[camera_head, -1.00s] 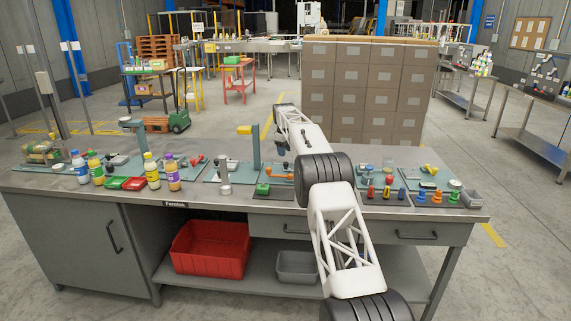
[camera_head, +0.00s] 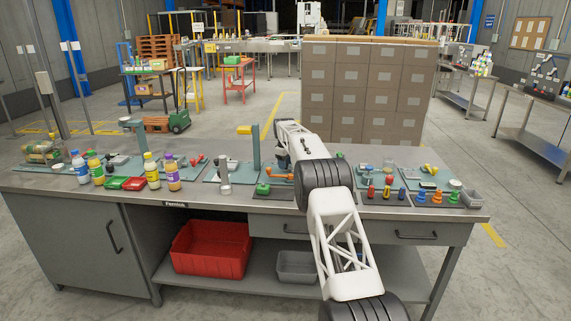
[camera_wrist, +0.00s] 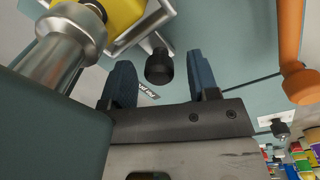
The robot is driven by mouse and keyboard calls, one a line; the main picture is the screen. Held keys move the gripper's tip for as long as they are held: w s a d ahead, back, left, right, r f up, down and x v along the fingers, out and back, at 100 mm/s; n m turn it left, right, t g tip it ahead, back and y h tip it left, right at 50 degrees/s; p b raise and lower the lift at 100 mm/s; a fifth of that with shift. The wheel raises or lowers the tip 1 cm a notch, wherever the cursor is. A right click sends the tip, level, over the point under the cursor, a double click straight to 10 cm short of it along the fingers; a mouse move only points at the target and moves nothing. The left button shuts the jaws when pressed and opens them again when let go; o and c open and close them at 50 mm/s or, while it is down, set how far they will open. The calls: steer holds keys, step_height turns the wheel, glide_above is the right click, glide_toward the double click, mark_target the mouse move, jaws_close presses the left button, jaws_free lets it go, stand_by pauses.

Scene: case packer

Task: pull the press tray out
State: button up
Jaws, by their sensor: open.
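In the wrist view, the press tray (camera_wrist: 147,33) is a pale grey, shallow-walled holder with a yellow block (camera_wrist: 112,12) in it. A black knob (camera_wrist: 159,68) on a short stem sticks out from its near side. My gripper (camera_wrist: 163,78) is open, with one blue-grey finger on each side of the knob. A gap shows on both sides, so the fingers look apart from it. A silver press ram (camera_wrist: 72,40) hangs over the yellow block and hides part of the tray. In the head view my arm hides the gripper and the tray.
An orange bar (camera_wrist: 290,45) with a rounded end is to the right of my fingers. A dark green body (camera_wrist: 45,125) fills the lower left of the wrist view. In the head view, bottles, a green post (camera_head: 256,146) and small fixtures stand on the grey bench (camera_head: 225,199).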

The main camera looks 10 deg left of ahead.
jaws_close()
steer(key=shift+a+r, duration=0.15)
steer(key=shift+a, duration=2.1)
jaws_free()
step_height(320, 180, up, 8)
steer(key=shift+s, duration=0.15)
steer(key=shift+a, duration=0.1)
